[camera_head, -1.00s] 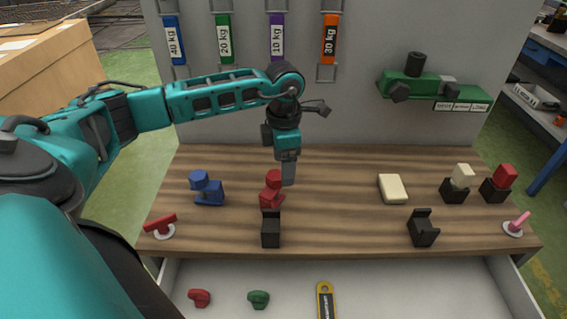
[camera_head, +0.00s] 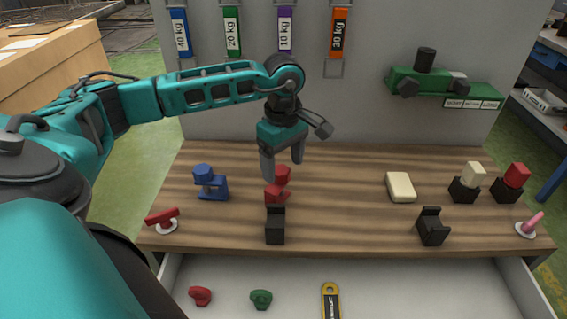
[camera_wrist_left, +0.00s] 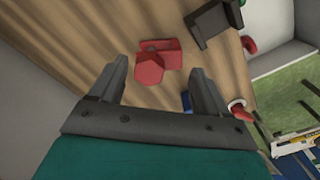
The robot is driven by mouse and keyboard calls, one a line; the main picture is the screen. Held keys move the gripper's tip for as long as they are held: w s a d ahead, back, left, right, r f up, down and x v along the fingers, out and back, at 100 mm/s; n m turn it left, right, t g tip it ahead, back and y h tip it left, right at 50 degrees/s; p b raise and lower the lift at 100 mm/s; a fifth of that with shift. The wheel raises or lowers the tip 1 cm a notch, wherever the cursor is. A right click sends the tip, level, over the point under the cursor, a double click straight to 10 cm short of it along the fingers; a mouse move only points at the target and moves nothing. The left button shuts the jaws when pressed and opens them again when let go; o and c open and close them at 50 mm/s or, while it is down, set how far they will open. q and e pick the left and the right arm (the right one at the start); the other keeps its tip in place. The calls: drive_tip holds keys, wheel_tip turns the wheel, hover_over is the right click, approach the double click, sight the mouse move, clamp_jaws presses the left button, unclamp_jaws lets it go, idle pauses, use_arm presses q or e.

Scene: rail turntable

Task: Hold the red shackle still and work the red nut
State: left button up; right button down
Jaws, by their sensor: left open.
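The red shackle (camera_head: 276,198) stands on the wooden bench, left of centre, with the red nut (camera_head: 283,174) at its top. In the left wrist view the shackle (camera_wrist_left: 171,50) and the hexagonal nut (camera_wrist_left: 149,70) appear between the fingertips. My left gripper (camera_head: 283,170) is open, pointing down over them, and holds nothing. Its fingers (camera_wrist_left: 159,68) appear on either side of the nut; no contact can be made out. In the head view the gripper partly hides the nut. My right gripper is in neither view.
A black bracket (camera_head: 275,228) stands just in front of the shackle. A blue shackle (camera_head: 211,190) is to its left, with a red handle on a white disc (camera_head: 162,222) nearer. A cream block (camera_head: 400,187) lies to the right. An open drawer (camera_head: 400,290) is in front.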

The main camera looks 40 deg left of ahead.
sight(287, 174)
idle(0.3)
use_arm(q)
drive_tip(key=shift+w+f+b, duration=0.2)
drive_tip(key=shift+f+b, duration=0.35)
drive_tip(key=shift+f, duration=0.1)
drive_tip(key=shift+w+f+b, duration=0.2)
drive_tip(key=shift+f+b, duration=0.35)
drive_tip(key=shift+f, duration=0.15)
drive_tip(key=shift+w+f+b, duration=0.2)
drive_tip(key=shift+f+b, duration=0.35)
drive_tip(key=shift+f, duration=0.1)
drive_tip(key=c, duration=1.2)
drive_tip(key=o, duration=1.1)
